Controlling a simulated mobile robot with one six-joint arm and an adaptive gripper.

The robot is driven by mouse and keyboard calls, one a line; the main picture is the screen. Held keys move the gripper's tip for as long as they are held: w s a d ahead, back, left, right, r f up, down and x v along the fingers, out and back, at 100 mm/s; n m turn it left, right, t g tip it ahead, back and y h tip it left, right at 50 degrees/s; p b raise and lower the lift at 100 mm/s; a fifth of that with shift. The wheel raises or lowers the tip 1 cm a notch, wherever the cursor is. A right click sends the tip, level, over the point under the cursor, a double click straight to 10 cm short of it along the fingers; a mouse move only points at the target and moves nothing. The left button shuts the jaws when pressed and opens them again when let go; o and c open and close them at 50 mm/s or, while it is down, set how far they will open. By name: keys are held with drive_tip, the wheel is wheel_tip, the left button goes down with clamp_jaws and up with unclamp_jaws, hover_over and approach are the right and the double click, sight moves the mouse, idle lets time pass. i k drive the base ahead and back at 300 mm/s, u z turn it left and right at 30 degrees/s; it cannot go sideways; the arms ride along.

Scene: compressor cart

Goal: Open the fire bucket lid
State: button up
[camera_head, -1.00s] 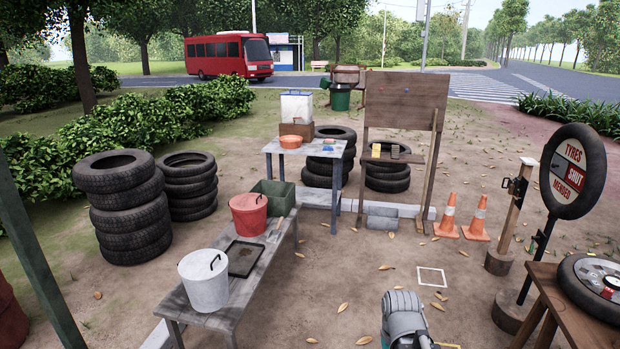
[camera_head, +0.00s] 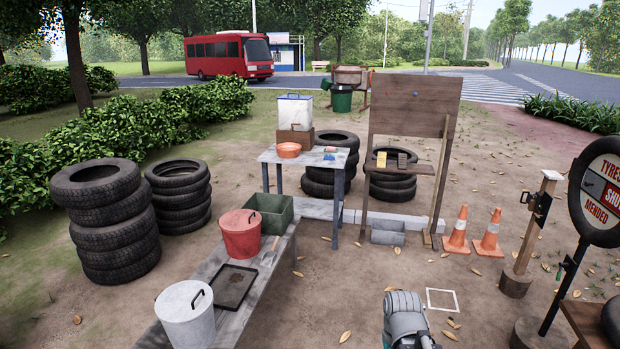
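A red bucket (camera_head: 241,236) stands on the long grey bench (camera_head: 207,271). Its red lid (camera_head: 241,219) lies over the top and has a dark handle; it looks closed. A white-grey bucket (camera_head: 186,318) stands nearer on the same bench, with a lid and a dark handle on top. No label shows on either bucket, but the red one fits a fire bucket. Only a grey part of my arm shows at the bottom edge, right of the bench and well apart from both buckets. My gripper is not visible.
A dark tray (camera_head: 234,287) lies between the buckets, and a green crate (camera_head: 270,212) sits behind the red one. A blue-grey table (camera_head: 325,157), board stand (camera_head: 412,105) and orange cones (camera_head: 457,232) stand farther back.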

sight(242, 220)
drive_tip(key=u, duration=0.05)
drive_tip(key=i, duration=3.35)
drive_tip(key=u, duration=1.95)
